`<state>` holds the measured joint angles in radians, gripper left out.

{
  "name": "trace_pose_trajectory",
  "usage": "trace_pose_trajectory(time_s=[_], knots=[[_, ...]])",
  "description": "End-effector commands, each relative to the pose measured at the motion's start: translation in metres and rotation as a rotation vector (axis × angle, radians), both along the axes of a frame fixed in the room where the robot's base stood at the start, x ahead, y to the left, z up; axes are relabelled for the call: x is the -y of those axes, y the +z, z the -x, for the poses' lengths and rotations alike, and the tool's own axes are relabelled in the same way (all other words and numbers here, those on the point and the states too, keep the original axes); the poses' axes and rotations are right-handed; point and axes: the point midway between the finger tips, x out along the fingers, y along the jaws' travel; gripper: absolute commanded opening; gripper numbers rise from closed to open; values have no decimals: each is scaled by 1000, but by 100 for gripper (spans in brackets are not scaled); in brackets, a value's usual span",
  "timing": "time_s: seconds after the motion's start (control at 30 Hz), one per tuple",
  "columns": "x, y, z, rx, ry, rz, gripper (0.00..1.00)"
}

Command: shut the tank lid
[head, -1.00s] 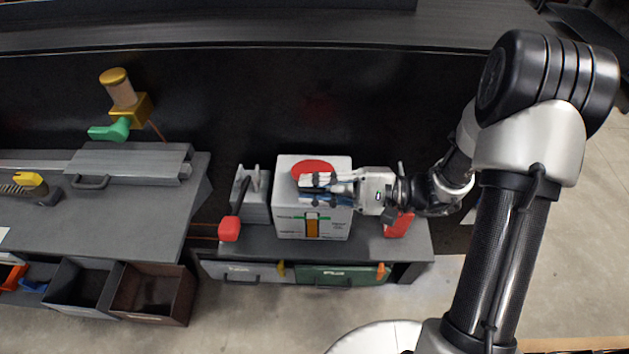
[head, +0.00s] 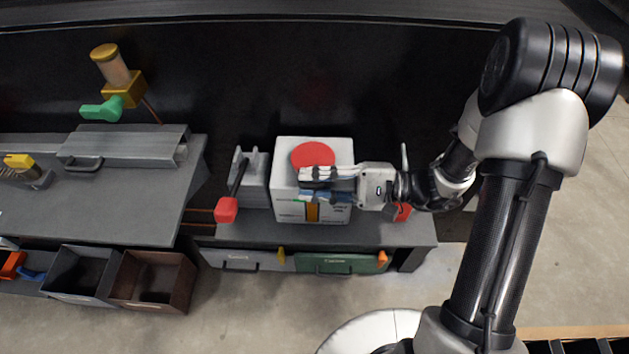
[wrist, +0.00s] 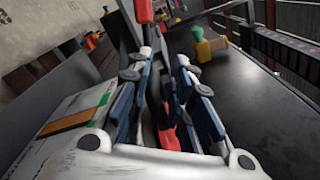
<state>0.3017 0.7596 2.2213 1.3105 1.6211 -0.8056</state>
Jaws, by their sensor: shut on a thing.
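The tank is a white box (head: 284,195) with printed labels, standing on the low bench. Its round red lid (head: 312,154) shows at the top of the box, partly covered by my gripper. My gripper (head: 308,183) reaches in from the right, over the near part of the lid. In the wrist view my gripper (wrist: 168,95) has its fingers close together, with a dark part and a red part (wrist: 169,138) of the lid between them. The fingers hide the lid's near edge. The white box (wrist: 75,118) also shows at the left of the wrist view.
A grey fixture with a red-tipped lever (head: 227,209) stands just left of the tank. A red object (head: 403,212) is at its right. A grey workbench (head: 110,200) with open bins (head: 150,282) is at left. Drawers (head: 340,262) sit below the tank.

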Motion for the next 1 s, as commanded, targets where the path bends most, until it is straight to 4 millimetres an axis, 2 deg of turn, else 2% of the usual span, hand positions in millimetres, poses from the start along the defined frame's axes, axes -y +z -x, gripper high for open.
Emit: trace_pose_trajectory(time_s=[0.03, 0.07, 0.2, 0.57, 0.67, 1.0], knots=[[0, -2, -1, -5, -5, 5, 0], [0, -2, -1, -5, -5, 5, 22], [0, -1, -1, -3, -4, 4, 32], [4, -1, -1, 0, -5, 2, 32], [15, -1, -1, 2, -6, 2, 32], [86, -1, 2, 0, -8, 2, 32]])
